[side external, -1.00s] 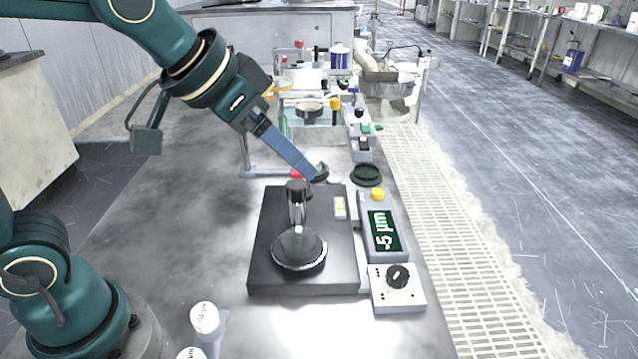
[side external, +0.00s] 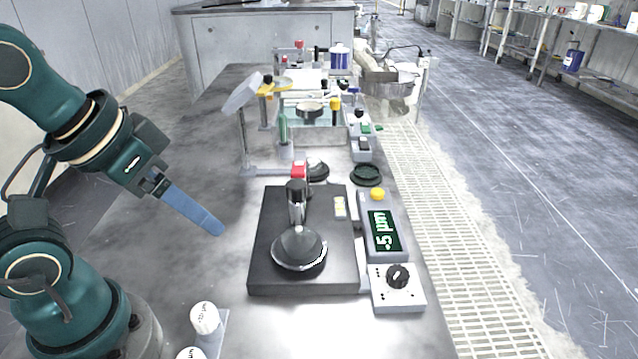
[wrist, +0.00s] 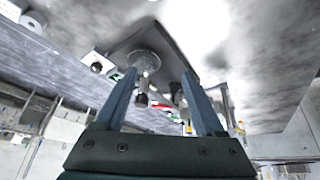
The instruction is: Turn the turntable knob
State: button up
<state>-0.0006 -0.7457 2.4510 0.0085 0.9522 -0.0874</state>
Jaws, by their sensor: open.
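A black round knob (side external: 397,276) sits on a small white control box (side external: 399,298) with dial marks, at the front right of a black square platform. The platform (side external: 265,255) carries a round dark disc (side external: 299,250) with a black-topped post above it. The box also shows small in the wrist view (wrist: 97,62). My gripper (side external: 218,229) is left of the platform, in the air above the bench, well apart from the knob. Its two blue fingers stand wide apart in the wrist view (wrist: 160,78), with nothing between them.
A grey display unit (side external: 383,236) reading "-5 µm" adjoins the platform behind the box. A black dish (side external: 367,174) and a red-and-black item (side external: 299,170) lie behind. White-capped bottles (side external: 204,318) stand at the front left. Bench left of the platform is clear.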

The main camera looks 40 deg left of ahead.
jog(key=shift+r, duration=0.2)
jog(key=w+d+r+t, duration=0.2)
jog(key=w+r+t, duration=0.4)
jog(key=w, duration=0.6)
jog(key=m+t+h, duration=0.4)
send_over(395, 273)
jog(key=a, duration=0.6)
notch_tip(395, 273, down, 8)
jog(key=s+d+f+g, duration=0.1)
jog(key=f, duration=0.3)
jog(key=s+d+f+m+g, duration=0.1)
jog(key=d+f, duration=0.1)
jog(key=f, duration=0.1)
jog(key=s+d+f+g+h, duration=0.1)
jog(key=f, duration=0.3)
jog(key=shift+s+d+f+m, duration=0.25)
jog(key=shift+s+f+m, duration=0.05)
jog(key=shift+s, duration=0.05)
jog(key=shift+x, duration=2.45)
jog(key=shift+r, duration=0.1)
grip_shut()
